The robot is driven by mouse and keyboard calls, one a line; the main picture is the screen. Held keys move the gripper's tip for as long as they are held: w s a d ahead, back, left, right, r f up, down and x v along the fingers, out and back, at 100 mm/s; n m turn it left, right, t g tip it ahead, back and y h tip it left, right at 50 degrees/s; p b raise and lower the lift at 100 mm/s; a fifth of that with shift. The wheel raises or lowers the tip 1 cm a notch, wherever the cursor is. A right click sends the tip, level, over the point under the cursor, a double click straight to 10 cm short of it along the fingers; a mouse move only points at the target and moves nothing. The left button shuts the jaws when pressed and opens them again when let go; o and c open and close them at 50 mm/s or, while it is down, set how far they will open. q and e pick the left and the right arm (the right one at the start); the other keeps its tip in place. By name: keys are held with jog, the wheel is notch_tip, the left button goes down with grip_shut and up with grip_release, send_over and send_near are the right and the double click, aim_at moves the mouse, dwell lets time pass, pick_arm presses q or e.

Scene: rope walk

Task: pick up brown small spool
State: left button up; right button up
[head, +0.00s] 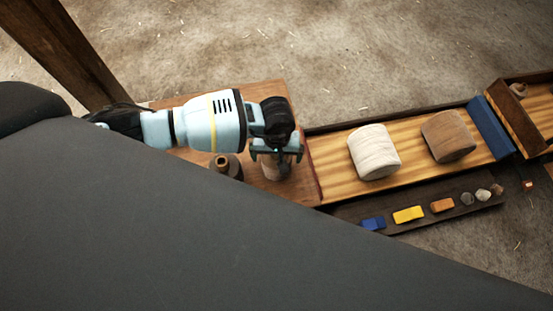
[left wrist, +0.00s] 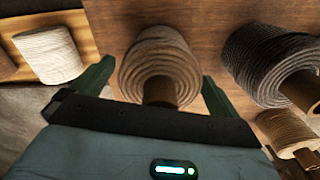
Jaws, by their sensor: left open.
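A brown spool (left wrist: 158,55) wound with rope stands upright on the wooden board, with its core facing the left wrist camera. My left gripper (left wrist: 155,88) is open, with one finger on each side of this spool; I cannot tell whether they touch it. In the head view, my left gripper (head: 276,150) is over the same spool (head: 276,168) and partly hides it. A dark spool (left wrist: 268,62) and a smaller tan spool (left wrist: 285,130) stand to the right in the left wrist view. My right gripper is not in view.
A wooden tray (head: 328,152) to the right holds a white spool (head: 374,151) and a large brown spool (head: 447,136). A dark narrow tray (head: 340,212) holds coloured blocks. A dark spool (head: 228,166) stands left of the gripper. A large dark grey shape hides the lower left.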

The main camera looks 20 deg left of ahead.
pick_arm(q)
jog(key=shift+c, duration=0.4)
jog(key=c, duration=1.1)
jog(key=shift+o, duration=0.2)
jog(key=shift+r, duration=0.15)
jog(key=shift+w+r, duration=0.1)
jog(key=shift+r, duration=0.4)
jog(key=shift+d+r, duration=0.3)
jog(key=shift+r, duration=0.3)
jog(key=shift+d+r, duration=0.3)
jog(key=shift+r, duration=0.3)
jog(key=d+r+b, duration=0.1)
jog(key=d+b, duration=0.2)
jog(key=d, duration=1.1)
jog(key=shift+w+d+r, duration=0.2)
jog(key=shift+w+d, duration=0.2)
